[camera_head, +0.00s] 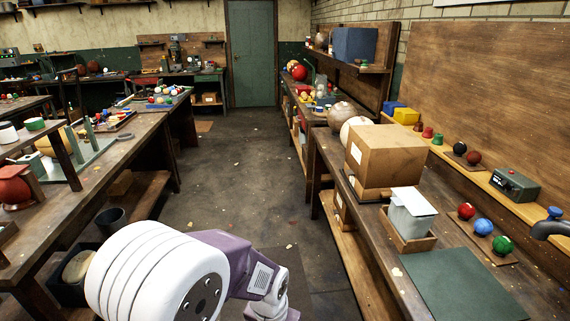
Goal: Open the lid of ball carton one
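A brown cardboard carton (378,168) stands on the right-hand workbench (390,262), and its top looks closed. In front of it, a smaller grey carton (408,219) with a pale flat lid (414,200) sits in a low wooden tray (408,243). I cannot read a label that tells which one is carton one. One of my arms, white and purple, shows at the bottom, over the floor and apart from both cartons. Neither of my grippers is in view.
A dark green mat (462,285) lies on the near bench. Red, blue and green balls (483,226) rest on a board beside it. A grey box (515,184) and a tap (552,225) are at the right.

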